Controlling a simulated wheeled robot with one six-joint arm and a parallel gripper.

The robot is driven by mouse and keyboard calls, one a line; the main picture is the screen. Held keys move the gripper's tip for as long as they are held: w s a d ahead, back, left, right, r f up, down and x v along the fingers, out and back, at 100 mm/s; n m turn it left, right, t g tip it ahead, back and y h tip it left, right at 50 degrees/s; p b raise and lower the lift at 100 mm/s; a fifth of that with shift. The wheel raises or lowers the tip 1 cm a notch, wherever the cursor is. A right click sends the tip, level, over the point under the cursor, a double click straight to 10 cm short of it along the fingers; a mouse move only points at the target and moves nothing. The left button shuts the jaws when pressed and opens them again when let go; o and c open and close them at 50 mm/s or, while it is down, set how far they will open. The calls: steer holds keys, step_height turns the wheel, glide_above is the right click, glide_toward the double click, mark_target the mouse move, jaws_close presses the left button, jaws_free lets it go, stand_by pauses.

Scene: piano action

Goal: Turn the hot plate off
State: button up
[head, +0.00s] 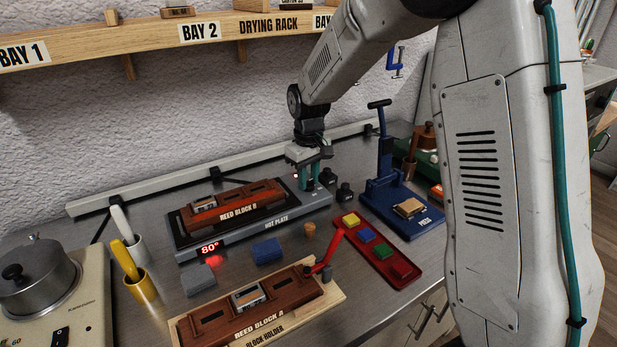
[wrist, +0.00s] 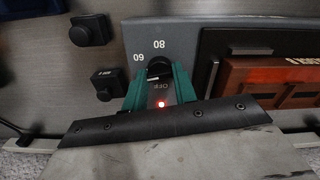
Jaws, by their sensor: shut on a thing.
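The grey hot plate (head: 300,210) stands on the steel bench at the back, with a reddish-brown reed block B (head: 238,205) on it. A red display (head: 209,249) in front reads 80°. My gripper (head: 309,183) reaches down to the plate's right end. In the wrist view its green fingers (wrist: 159,75) are shut on the dark knob (wrist: 158,68). The marks 60, 80 and OFF show around the knob. A red light (wrist: 161,103) glows by OFF. The fingers partly hide the knob, so I cannot tell its exact pointing.
Two black knobbed pieces (head: 345,192) stand close to the right of my gripper. The blue press (head: 400,205) is further right. A red tray (head: 377,250) with coloured blocks and a wooden block holder (head: 325,296) lie in front. The drying rack shelf (head: 150,45) hangs above.

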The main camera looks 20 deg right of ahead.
steer(key=n, duration=0.4)
steer(key=shift+n, duration=0.4)
steer(key=n, duration=0.3)
steer(key=shift+n, duration=0.3)
steer(key=n, duration=0.3)
steer(key=shift+n, duration=2.1)
steer(key=o, duration=1)
